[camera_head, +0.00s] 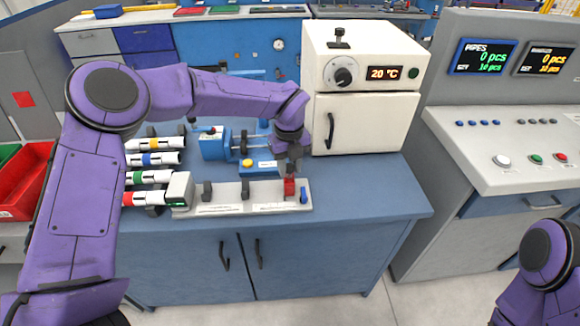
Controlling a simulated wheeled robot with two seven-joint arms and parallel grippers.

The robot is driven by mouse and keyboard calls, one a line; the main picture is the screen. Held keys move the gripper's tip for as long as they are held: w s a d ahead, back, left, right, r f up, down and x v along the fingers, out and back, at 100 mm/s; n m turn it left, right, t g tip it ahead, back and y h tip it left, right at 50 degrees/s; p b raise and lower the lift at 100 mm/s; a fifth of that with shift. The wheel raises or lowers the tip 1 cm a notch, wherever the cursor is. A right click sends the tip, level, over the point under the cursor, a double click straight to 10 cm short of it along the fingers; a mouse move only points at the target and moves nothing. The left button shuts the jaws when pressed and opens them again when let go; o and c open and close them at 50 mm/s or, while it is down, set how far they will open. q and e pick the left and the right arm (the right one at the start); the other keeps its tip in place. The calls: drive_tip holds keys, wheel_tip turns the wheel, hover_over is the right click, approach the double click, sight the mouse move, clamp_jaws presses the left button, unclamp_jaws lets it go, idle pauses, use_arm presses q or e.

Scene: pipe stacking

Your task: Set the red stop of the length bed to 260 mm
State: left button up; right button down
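The length bed (232,208) is a long pale base along the front of the blue workbench. A grey block with a small green display (180,190) stands at its left end, and dark supports stand along it. The red stop (290,186) is near the right end of the bed, left of a blue part (304,194). My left gripper (291,172) points down right at the top of the red stop; its fingers are small and partly hidden, so I cannot tell whether they grip it. The scale and display reading are too small to read. My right arm shows at the lower right; its gripper is out of view.
Several banded pipes (152,160) lie on a rack at the left of the bench. A blue vise-like device (214,144) with a yellow button stands behind the bed. A white oven (362,90) showing 20 °C stands at the back right. A control console (510,150) is at the right.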

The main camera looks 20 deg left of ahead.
use_arm(q)
drive_tip(key=shift+o, duration=1.2)
drive_tip(key=shift+w+d+r, duration=0.1)
drive_tip(key=shift+d, duration=0.1)
drive_tip(key=shift+a, duration=0.1)
drive_tip(key=shift+r, duration=0.25)
wheel_tip(320, 180, up, 10)
drive_tip(key=b, duration=0.1)
